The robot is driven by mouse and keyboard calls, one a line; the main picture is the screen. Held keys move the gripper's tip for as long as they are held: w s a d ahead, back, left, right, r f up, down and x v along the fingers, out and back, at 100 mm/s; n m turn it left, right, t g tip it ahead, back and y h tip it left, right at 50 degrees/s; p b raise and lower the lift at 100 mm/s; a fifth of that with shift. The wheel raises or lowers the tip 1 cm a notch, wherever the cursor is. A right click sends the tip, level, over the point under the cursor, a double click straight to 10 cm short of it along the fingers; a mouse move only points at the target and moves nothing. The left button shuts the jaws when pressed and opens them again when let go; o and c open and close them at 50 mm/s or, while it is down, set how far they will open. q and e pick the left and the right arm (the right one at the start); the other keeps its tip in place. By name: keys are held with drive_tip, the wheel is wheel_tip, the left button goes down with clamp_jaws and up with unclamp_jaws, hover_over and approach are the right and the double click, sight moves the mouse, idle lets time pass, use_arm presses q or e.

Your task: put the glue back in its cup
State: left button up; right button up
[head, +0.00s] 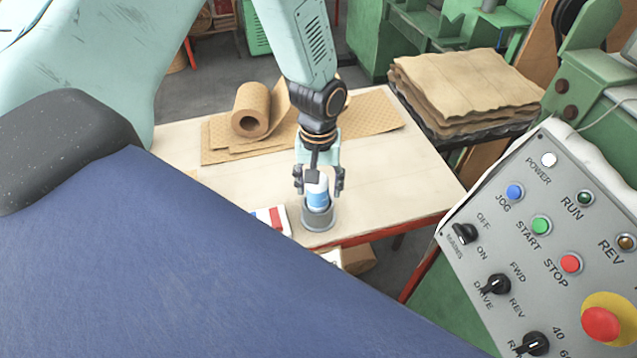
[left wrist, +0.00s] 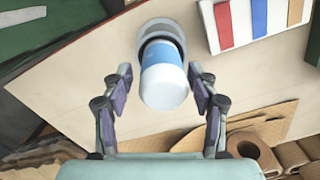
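The glue (head: 317,193) is a blue bottle with a white end. It stands in its grey cup (head: 318,218) near the front edge of the table, and its upper part sticks out. In the left wrist view the glue (left wrist: 162,78) shows from above, with the cup's rim (left wrist: 160,27) around its far end. My left gripper (head: 319,186) points down over the cup. In the left wrist view its fingers (left wrist: 160,84) are spread on either side of the glue, with small gaps visible. My right gripper is not in view.
A box with red, white and blue stripes (head: 270,218) lies just left of the cup. A brown paper roll (head: 252,110) and sheets lie at the back of the table (head: 400,180). A control panel (head: 550,240) stands at right. The table's right part is clear.

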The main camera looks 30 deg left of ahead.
use_arm(q)
drive_tip(key=shift+o, duration=0.6)
drive_tip(key=shift+s+r, duration=0.1)
drive_tip(key=shift+s, duration=0.05)
drive_tip(key=shift+w+a, duration=0.2)
drive_tip(key=shift+w, duration=0.05)
wheel_tip(320, 180, up, 11)
drive_tip(key=shift+w+a+f, duration=0.1)
drive_tip(key=shift+s+r, duration=0.2)
drive_tip(key=shift+r, duration=0.35)
drive_tip(key=shift+w+f, duration=0.1)
drive_tip(key=shift+w, duration=0.05)
